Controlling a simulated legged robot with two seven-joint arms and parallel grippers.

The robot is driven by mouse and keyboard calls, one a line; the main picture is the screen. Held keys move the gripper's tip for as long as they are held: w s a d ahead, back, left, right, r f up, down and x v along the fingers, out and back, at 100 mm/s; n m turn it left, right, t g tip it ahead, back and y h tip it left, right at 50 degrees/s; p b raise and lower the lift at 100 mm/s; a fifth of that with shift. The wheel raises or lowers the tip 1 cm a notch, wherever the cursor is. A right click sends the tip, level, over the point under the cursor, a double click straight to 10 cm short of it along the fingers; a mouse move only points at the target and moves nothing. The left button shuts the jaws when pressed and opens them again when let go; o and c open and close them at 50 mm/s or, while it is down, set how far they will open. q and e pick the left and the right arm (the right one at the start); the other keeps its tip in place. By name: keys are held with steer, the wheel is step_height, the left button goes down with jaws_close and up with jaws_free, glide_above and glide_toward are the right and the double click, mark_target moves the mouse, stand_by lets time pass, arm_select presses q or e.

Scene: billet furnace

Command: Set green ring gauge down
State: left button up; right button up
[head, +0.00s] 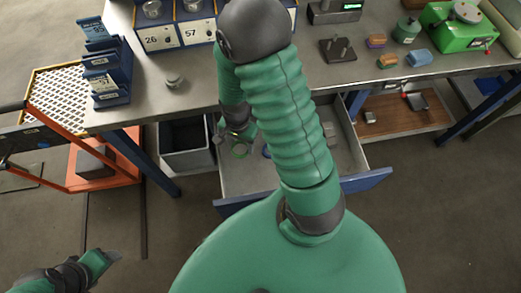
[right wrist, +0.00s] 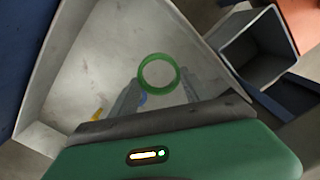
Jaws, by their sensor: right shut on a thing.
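The green ring gauge (right wrist: 158,91) is between the fingers of my right gripper (right wrist: 160,84) in the right wrist view, its open hole facing the camera. My right gripper (head: 238,136) is shut on it and holds it over the open drawer (head: 353,182). The ring gauge also shows small in the head view (head: 240,157), beside my arm, which hides part of the drawer. I cannot tell its height above the drawer floor (right wrist: 110,50). My left gripper (head: 105,260) is at the lower left, away from the bench; its finger opening is unclear.
The drawer extends from under the grey bench (head: 190,95). A grey bin (head: 188,160) stands left of it. Blue and yellow items lie in the drawer. A blue rack (head: 108,80) and small knobbed piece (head: 173,81) are on the bench; an orange cart (head: 120,170) is left.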

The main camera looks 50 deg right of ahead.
glide_above(243, 160)
steer(key=f, duration=0.4)
steer(key=shift+a+b, duration=0.2)
steer(key=shift+b, duration=0.2)
steer(key=f, duration=0.5)
steer(key=shift+d+f+b, duration=0.2)
steer(key=shift+d+b, duration=0.2)
steer(key=shift+c, duration=0.8)
arm_select(q)
steer(key=shift+x, duration=0.9)
arm_select(e)
steer(key=shift+a, duration=0.1)
steer(key=o, duration=1.4)
steer(key=shift+a, duration=0.15)
steer(key=shift+o, duration=1.3)
arm_select(q)
steer(key=shift+s+a, duration=0.15)
steer(key=shift+s, duration=0.1)
